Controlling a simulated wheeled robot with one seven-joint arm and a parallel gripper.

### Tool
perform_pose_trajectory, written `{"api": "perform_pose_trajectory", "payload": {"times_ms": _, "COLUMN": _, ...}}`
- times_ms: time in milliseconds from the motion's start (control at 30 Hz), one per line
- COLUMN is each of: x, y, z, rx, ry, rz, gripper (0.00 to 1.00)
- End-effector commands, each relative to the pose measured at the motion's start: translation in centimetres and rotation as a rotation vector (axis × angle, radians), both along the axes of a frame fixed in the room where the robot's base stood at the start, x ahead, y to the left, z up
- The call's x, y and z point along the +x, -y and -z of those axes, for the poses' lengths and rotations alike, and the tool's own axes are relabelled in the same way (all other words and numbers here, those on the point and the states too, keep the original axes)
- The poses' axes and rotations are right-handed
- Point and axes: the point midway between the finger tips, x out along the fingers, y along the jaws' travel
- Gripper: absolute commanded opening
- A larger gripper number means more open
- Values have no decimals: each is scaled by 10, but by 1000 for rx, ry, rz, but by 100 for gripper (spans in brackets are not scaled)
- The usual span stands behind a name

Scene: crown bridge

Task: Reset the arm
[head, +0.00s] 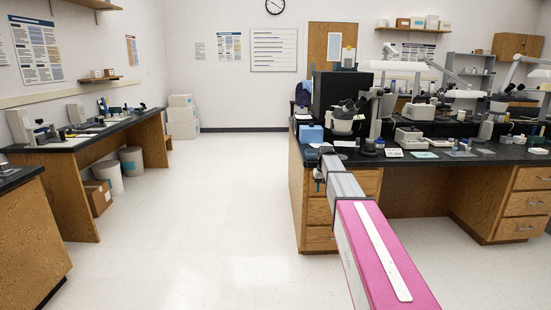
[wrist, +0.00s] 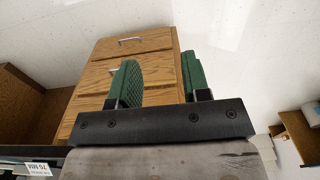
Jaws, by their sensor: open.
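My arm (head: 372,250), with a pink segment and a grey segment, stretches forward from the lower right of the head view. It ends near the left end of the lab bench (head: 408,160). My gripper (head: 319,180) hangs small and dark there, in front of the wooden drawers (head: 368,183). In the wrist view, my gripper (wrist: 160,72) shows two green ribbed fingers apart, with nothing between them. Wooden drawers (wrist: 130,45) with metal handles show behind the fingers.
The bench top carries a microscope (head: 345,118), a blue box (head: 311,133) and other instruments close to the arm's end. A side desk (head: 85,135) stands at the left, with bins (head: 132,160) below. The pale floor (head: 210,200) between is clear.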

Motion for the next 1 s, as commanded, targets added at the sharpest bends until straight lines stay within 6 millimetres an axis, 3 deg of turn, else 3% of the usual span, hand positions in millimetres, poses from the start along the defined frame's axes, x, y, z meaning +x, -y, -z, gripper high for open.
{"api": "perform_pose_trajectory", "payload": {"times_ms": 33, "x": -42, "y": -5, "z": 21, "rx": -1, "ry": -4, "rz": 2, "gripper": 43}}
{"api": "perform_pose_trajectory", "payload": {"times_ms": 200, "x": -137, "y": -16, "z": 79, "rx": -5, "ry": -8, "rz": 13, "gripper": 43}}
{"api": "perform_pose_trajectory", "payload": {"times_ms": 400, "x": -254, "y": -28, "z": 129, "rx": -10, "ry": -10, "rz": 25, "gripper": 43}}
{"api": "perform_pose_trajectory", "payload": {"times_ms": 500, "x": -302, "y": -31, "z": 144, "rx": -12, "ry": -9, "rz": 30, "gripper": 43}}
{"api": "perform_pose_trajectory", "payload": {"times_ms": 600, "x": -336, "y": -34, "z": 153, "rx": -13, "ry": -8, "rz": 34, "gripper": 43}}
{"api": "perform_pose_trajectory", "payload": {"times_ms": 700, "x": -356, "y": -35, "z": 158, "rx": -14, "ry": -8, "rz": 37, "gripper": 43}}
{"api": "perform_pose_trajectory", "payload": {"times_ms": 1000, "x": -362, "y": -36, "z": 161, "rx": -14, "ry": -6, "rz": 38, "gripper": 43}}
